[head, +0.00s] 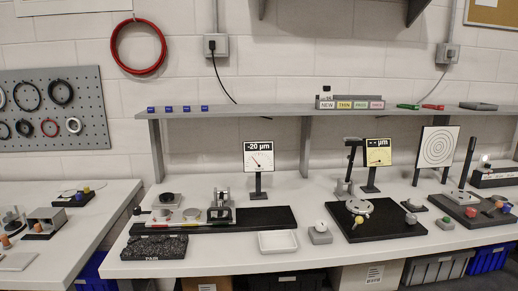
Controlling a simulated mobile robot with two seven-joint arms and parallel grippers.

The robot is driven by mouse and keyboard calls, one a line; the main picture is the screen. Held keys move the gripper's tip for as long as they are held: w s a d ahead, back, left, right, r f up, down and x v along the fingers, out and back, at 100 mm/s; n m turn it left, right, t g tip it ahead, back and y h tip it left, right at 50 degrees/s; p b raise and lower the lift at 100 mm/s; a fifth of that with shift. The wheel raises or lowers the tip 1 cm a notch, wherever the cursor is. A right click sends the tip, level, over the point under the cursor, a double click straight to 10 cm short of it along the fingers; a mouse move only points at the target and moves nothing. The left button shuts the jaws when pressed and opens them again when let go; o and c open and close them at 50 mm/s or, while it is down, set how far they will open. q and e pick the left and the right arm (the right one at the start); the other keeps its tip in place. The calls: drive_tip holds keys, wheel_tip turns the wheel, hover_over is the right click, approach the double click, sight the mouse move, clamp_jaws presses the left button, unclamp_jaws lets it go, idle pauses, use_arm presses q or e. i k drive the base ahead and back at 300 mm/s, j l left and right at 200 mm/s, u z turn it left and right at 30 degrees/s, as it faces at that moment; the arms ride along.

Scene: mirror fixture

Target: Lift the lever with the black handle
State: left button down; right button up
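Neither of my grippers shows in the head view. A long black bar (467,162) stands tilted upright on the right fixture, beside the target card with rings. A small black knob (138,211) sits at the left end of the fixture on the long black plate (265,216). A dark T-shaped upright (351,163) stands near the yellow dial card. I cannot tell which of these is the lever with the black handle.
The white table (220,262) also holds a white tray (278,242), a dark granite block (155,247), a dial sign (258,158) and a black plate with a round mount (358,206). A grey shelf (270,110) runs above. A side table stands at left.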

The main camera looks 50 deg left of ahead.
sight(221, 202)
drive_tip(key=u, duration=1.75)
